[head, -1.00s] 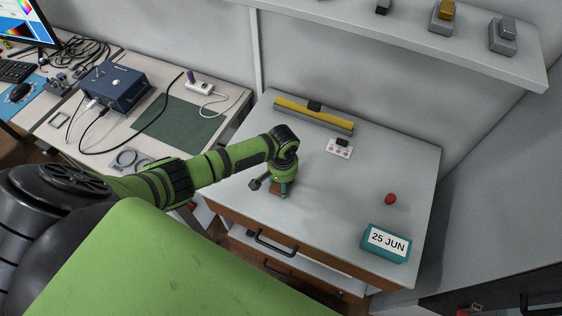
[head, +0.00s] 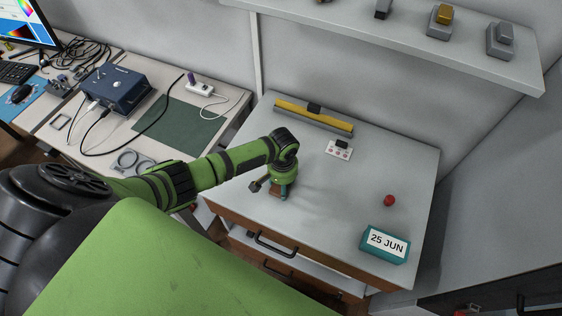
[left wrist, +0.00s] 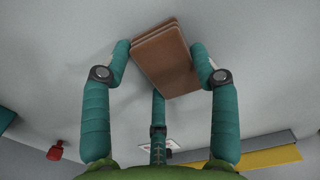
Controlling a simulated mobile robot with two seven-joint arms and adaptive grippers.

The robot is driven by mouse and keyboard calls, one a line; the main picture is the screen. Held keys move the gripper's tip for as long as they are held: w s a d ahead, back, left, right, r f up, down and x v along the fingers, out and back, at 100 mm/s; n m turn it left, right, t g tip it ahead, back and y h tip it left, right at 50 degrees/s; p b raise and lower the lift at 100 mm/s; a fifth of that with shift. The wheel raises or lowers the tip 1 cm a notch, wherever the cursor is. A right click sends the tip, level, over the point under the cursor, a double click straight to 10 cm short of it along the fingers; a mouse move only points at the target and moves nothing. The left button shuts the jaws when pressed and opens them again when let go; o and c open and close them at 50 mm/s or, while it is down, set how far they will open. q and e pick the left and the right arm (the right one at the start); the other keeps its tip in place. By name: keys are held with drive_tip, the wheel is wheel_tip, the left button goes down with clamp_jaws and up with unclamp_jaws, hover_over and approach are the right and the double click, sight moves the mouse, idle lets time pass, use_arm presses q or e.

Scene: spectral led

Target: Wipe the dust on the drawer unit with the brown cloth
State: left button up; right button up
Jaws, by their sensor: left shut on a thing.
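The drawer unit (head: 340,202) has a grey-white top and brown wooden sides. My left gripper (head: 279,190) is low over the front left part of the top. The folded brown cloth (head: 276,188) shows at its fingertips. In the left wrist view the cloth (left wrist: 162,57) lies between the teal fingers of my left gripper (left wrist: 166,72), which are shut on it. A faint darker smudge, perhaps dust, shows on the top to the right of the gripper. The cloth's contact with the surface is hard to judge. My right gripper is not in view.
A shelf (head: 400,45) overhangs the back. The middle is clear.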

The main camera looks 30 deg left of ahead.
use_arm(q)
drive_tip(key=shift+s+a+p, duration=0.1)
drive_tip(key=shift+s+p, duration=0.05)
drive_tip(key=shift+p, duration=0.15)
idle(0.8)
drive_tip(key=w+b, duration=0.1)
drive_tip(key=w, duration=0.1)
drive_tip(key=w+b, duration=0.1)
drive_tip(key=b, duration=0.1)
drive_tip(key=shift+w+f, duration=0.2)
drive_tip(key=shift+w, duration=0.2)
drive_tip(key=shift+w+r, duration=0.15)
drive_tip(key=shift+w, duration=0.25)
drive_tip(key=shift+r, duration=0.1)
drive_tip(key=shift+a, duration=0.1)
